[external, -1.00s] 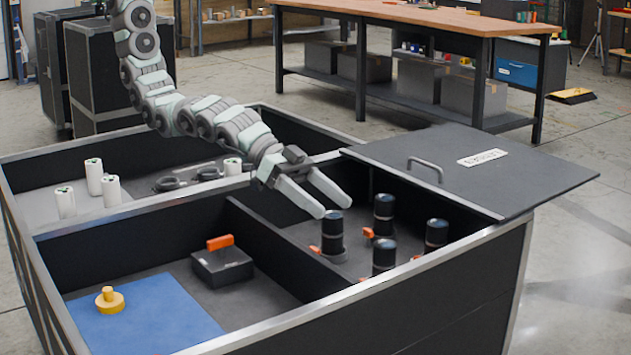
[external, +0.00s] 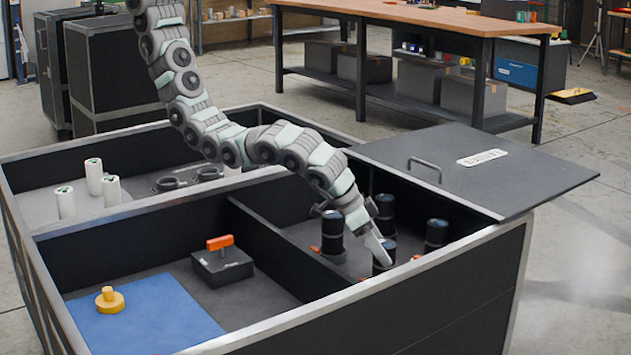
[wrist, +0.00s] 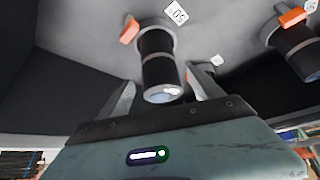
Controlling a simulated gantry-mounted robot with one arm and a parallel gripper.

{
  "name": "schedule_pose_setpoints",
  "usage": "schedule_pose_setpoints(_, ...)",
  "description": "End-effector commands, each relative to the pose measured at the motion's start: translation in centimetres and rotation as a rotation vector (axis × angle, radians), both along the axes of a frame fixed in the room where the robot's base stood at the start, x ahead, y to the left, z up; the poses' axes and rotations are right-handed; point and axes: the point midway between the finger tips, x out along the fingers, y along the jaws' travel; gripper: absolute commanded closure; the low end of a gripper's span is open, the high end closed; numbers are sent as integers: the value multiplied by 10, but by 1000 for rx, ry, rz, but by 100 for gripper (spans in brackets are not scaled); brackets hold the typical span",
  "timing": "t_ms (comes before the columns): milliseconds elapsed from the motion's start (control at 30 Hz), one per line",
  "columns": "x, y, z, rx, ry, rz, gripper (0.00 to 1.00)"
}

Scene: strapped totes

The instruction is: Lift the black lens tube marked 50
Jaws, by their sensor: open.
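In the wrist view a black lens tube (wrist: 158,58) with a grey band and an orange tab stands between the spread fingers of my gripper (wrist: 160,78). A white tag (wrist: 176,13) beside its base appears to read 50, turned in the picture. In the external view my gripper (external: 378,250) is lowered into the right compartment at the front black tube (external: 378,267), which a finger partly covers. The fingers are open, one on each side of the tube in the wrist view; contact cannot be told.
Other black tubes stand close by, at left (external: 332,234), behind (external: 386,207) and at right (external: 436,235).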

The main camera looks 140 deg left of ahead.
Motion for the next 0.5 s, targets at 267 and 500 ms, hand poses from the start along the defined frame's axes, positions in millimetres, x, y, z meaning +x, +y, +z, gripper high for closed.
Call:
schedule_pose_setpoints(267,7,9,-24,-2,3,1,25)
schedule_pose_setpoints(500,18,21,-47,-2,1,-1,25)
